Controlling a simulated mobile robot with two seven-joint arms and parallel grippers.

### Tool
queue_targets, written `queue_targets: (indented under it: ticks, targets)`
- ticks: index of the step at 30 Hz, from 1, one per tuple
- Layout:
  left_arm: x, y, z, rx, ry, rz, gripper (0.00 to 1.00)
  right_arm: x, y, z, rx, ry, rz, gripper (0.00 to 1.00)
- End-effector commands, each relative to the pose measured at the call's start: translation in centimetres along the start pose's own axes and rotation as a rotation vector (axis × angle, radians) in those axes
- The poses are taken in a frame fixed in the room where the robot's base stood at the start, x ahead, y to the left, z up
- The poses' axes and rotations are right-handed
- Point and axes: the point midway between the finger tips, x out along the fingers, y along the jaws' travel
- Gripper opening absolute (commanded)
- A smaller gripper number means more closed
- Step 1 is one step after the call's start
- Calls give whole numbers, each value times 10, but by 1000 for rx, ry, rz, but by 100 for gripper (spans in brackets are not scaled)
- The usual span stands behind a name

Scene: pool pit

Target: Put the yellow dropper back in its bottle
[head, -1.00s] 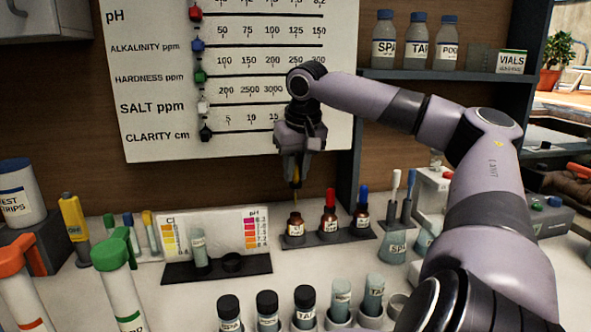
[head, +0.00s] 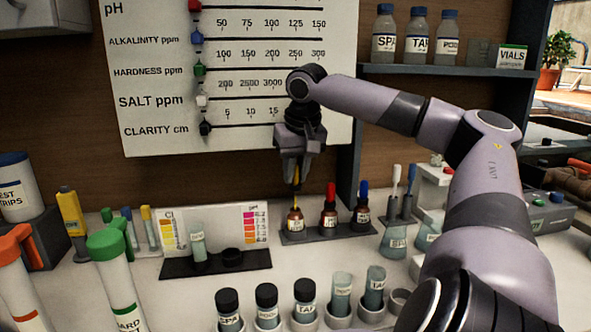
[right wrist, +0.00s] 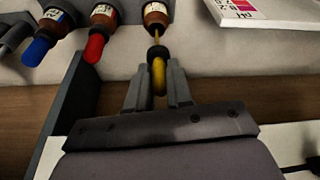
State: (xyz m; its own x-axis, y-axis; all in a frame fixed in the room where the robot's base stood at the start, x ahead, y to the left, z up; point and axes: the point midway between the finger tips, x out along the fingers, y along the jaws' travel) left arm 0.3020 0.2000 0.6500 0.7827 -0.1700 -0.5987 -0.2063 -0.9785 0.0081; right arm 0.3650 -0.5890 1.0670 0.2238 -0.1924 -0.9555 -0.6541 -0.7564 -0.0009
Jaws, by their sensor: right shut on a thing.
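My right gripper (head: 295,182) points down and is shut on the yellow dropper (head: 296,190). In the right wrist view the dropper's yellow bulb (right wrist: 158,76) is between the two fingers, with a dark collar and thin stem beyond it. The open brown bottle (head: 296,221) stands upright directly below, at the left end of its small rack. The stem meets the bottle's mouth (right wrist: 155,26) in the wrist view; its tip seems to be just inside, and the collar is still clear of the neck. My left gripper is not in view.
A red-capped bottle (head: 329,212) and a blue-capped bottle (head: 361,213) stand in the same rack (head: 327,236), right of the brown bottle. A colour chart (head: 240,225) stands to the left. Several dark-capped vials are in front. A shelf post (head: 352,180) rises behind.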

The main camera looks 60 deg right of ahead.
Motion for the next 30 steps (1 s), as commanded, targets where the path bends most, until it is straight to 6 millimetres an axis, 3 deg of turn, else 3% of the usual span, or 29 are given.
queue_targets:
  ticks: [18, 30]
  targets:
    - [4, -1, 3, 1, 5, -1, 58, 8, 0, 2, -1, 0, 0, 14]
    - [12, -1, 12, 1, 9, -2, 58, 26, 0, 8, -1, 1, 0, 14]
